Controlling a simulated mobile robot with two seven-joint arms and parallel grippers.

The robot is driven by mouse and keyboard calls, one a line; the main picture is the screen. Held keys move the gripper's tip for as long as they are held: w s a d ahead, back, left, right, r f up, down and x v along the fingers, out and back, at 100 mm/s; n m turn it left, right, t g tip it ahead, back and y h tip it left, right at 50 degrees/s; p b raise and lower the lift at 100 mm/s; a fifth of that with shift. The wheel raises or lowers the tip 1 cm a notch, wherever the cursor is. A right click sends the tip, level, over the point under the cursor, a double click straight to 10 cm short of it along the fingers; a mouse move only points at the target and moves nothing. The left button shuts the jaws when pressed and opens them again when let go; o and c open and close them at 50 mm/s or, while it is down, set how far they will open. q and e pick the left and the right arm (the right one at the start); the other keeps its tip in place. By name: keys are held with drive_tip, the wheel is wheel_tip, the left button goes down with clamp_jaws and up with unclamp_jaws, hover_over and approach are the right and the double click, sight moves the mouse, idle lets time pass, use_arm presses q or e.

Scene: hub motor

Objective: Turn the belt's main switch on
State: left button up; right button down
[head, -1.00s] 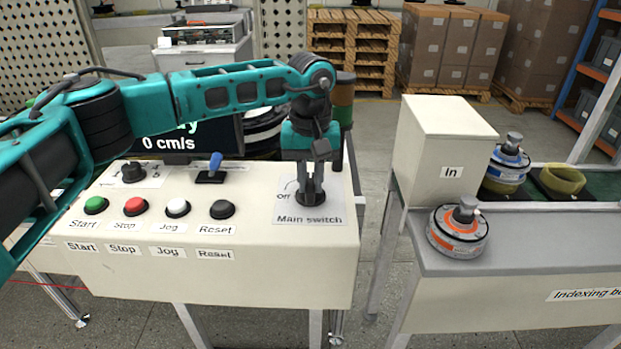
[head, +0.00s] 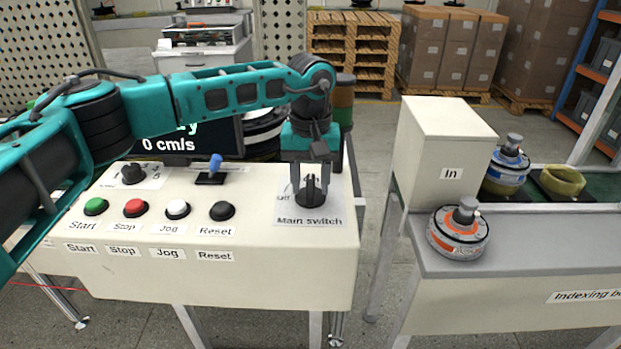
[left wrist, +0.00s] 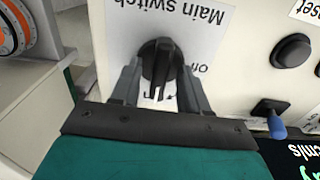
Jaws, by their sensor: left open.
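The main switch (head: 311,192) is a black rotary knob on a white plate at the right end of the cream control panel (head: 200,270). In the left wrist view the knob (left wrist: 158,62) stands between my left gripper's fingers (left wrist: 157,85), with a visible gap on each side. Its white mark points toward the gripper's palm. The "Off" label is left of the knob in the head view; the other position label is partly hidden by the gripper. My left gripper (head: 310,182) is open and points down around the knob. My right gripper is not in view.
Green, red, white and black buttons (head: 222,210) line the panel's front, with a blue-tipped lever (head: 214,163) behind. The display (head: 190,140) reads 0 cm/s. At right, a cream box (head: 440,150) and a hub motor (head: 459,230) stand on the indexing belt's bench.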

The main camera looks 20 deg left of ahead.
sight(310, 183)
use_arm(q)
wheel_tip(310, 183, up, 13)
idle(0.5)
idle(0.3)
